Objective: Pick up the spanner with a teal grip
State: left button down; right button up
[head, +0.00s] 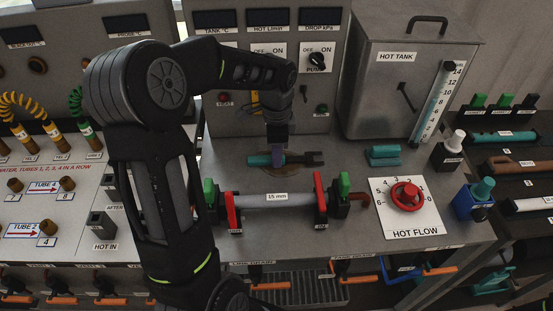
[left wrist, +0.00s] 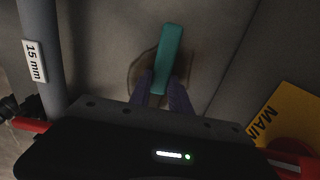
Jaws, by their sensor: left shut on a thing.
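The spanner (head: 312,158) lies level over the bench top behind the grey pipe in the head view. Its teal grip (head: 258,160) points left and its dark open jaw points right. My left gripper (head: 278,152) comes down from above and is shut on the spanner near its middle, hiding that part. In the left wrist view the teal grip (left wrist: 169,50) sticks out beyond the purple fingers (left wrist: 163,90). I cannot tell whether the spanner touches the bench. My right gripper is not in view.
The grey 15 mm pipe (head: 270,200), with red and green handles, runs in front of the spanner. The hot tank (head: 385,95) stands behind right. The red hot flow knob (head: 405,196) is at front right. A teal block (head: 384,155) sits before the tank.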

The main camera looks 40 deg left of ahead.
pick_arm(q)
jog(key=shift+r, duration=0.1)
dwell(0.3)
notch_tip(320, 180, up, 18)
jog(key=p, duration=0.2)
jog(key=shift+p, duration=0.4)
dwell(0.7)
